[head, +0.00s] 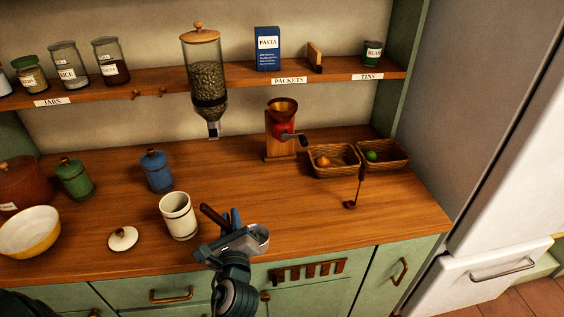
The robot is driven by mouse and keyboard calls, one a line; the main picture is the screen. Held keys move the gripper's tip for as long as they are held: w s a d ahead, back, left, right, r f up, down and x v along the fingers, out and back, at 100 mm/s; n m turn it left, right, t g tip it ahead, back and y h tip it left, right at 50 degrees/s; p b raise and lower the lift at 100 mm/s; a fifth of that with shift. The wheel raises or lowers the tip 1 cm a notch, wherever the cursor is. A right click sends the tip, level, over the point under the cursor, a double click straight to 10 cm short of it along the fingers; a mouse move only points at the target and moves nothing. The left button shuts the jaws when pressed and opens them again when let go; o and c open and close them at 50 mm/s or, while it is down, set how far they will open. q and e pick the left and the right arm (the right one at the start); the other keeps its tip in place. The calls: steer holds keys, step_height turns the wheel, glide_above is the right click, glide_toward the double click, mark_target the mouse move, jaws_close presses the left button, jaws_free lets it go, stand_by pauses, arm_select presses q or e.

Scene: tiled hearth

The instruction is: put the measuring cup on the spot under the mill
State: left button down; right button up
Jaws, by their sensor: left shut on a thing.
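The mill (281,130) stands at the back of the wooden counter, with a red body, a brown hopper on top, a dark crank on its right and a wooden stand. The spot under it, at the foot of the stand, looks empty. My left gripper (232,226) is over the counter's front edge, in front of the mill and slightly to its left. It is shut on what looks like the measuring cup (259,236), a round metal cup on the right with a dark brown handle to the left. The fingers partly hide it. My right gripper is not in view.
A cream mug (179,216) stands close left of my gripper, with a loose lid (123,238) beyond. Two wicker baskets (333,161) and a dark ladle-like thing (351,204) are right of the mill. A bean dispenser (207,85) hangs at the shelf. The middle counter is clear.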

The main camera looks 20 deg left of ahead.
arm_select(q)
steer(key=w+d+m+h, duration=0.1)
steer(key=w+d+m+t+h, duration=0.1)
steer(key=d+h, duration=0.1)
steer(key=d+r+m+t+h, duration=0.1)
steer(key=shift+w+d+h, duration=0.3)
steer(key=shift+w, duration=0.1)
steer(key=w+d+r+m+h, duration=0.1)
steer(key=d+r+m+h, duration=0.2)
steer(key=d+h, duration=0.2)
steer(key=shift+w+r+t, duration=0.15)
steer(key=shift+r+t, duration=0.05)
steer(key=shift+t, duration=0.2)
steer(key=shift+a, duration=0.1)
